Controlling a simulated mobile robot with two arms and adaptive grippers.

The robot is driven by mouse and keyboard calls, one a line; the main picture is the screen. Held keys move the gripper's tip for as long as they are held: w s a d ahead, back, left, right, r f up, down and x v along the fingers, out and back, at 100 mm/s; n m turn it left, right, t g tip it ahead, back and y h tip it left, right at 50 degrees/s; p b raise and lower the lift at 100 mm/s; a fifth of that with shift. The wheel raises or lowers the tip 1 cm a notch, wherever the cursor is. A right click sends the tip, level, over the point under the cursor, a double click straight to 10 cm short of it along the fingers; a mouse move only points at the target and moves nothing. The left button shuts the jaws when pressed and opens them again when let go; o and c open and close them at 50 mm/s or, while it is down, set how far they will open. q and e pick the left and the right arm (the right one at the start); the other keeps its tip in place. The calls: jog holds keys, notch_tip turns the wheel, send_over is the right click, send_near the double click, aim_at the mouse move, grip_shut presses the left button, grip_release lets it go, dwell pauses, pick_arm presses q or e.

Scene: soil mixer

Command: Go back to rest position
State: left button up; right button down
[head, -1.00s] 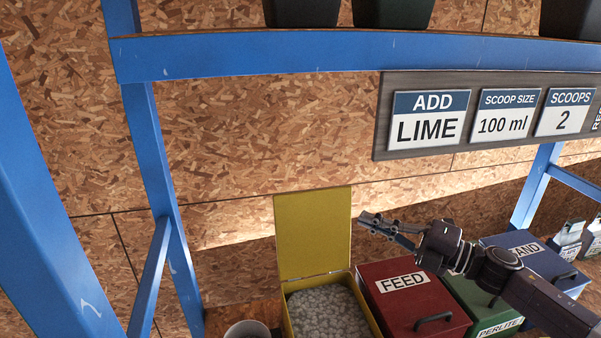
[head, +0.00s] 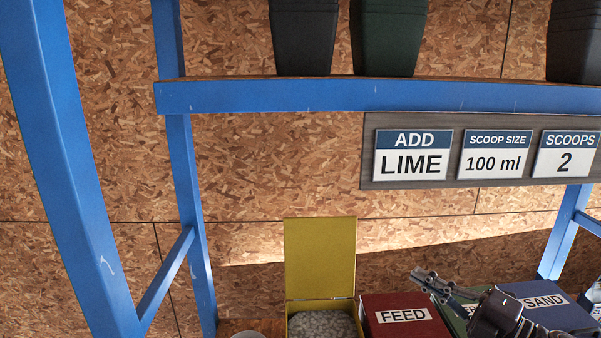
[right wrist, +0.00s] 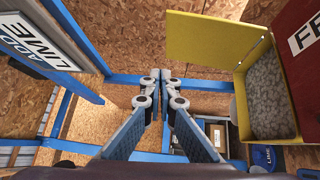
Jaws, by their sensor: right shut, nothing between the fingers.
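My right gripper (head: 437,286) shows at the lower right of the head view, in front of the bins, with its fingers pointing left. In the right wrist view its two fingers (right wrist: 160,80) meet at the tips, with nothing between them. My left gripper is in neither view.
A yellow bin (head: 320,262) stands with its lid up, holding grey-white lumps. The red FEED bin (head: 405,318) and blue SAND bin (head: 548,308) are shut. A sign (head: 415,155) reads ADD LIME, 100 ml, 2 scoops. A blue frame post (head: 65,170) stands at left; dark pots (head: 388,38) sit above.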

jog(key=s+a+f+m+h, duration=0.1)
jog(key=s+f+m+h, duration=0.4)
jog(key=f+m, duration=0.4)
jog(key=s+a+f+m+h, duration=0.1)
jog(key=s+f+m+h, duration=0.1)
jog(key=f+m+h, duration=0.65)
jog(key=s+a+f+m+g, duration=0.25)
jog(key=s+f+g, duration=0.3)
jog(key=s, duration=0.75)
jog(key=s+a+f+m+g, duration=0.1)
jog(key=s+f+m+g, duration=0.4)
jog(key=s, duration=0.8)
notch_tip(320, 180, down, 28)
jog(key=s+g, duration=0.1)
jog(key=s, duration=0.1)
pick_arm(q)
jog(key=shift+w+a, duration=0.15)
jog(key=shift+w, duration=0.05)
pick_arm(e)
jog(key=s+d+f+n+g, duration=0.1)
jog(key=s+d+f, duration=0.2)
jog(key=s+f, duration=1.2)
jog(key=shift+s+f, duration=0.4)
jog(key=shift+s, duration=0.75)
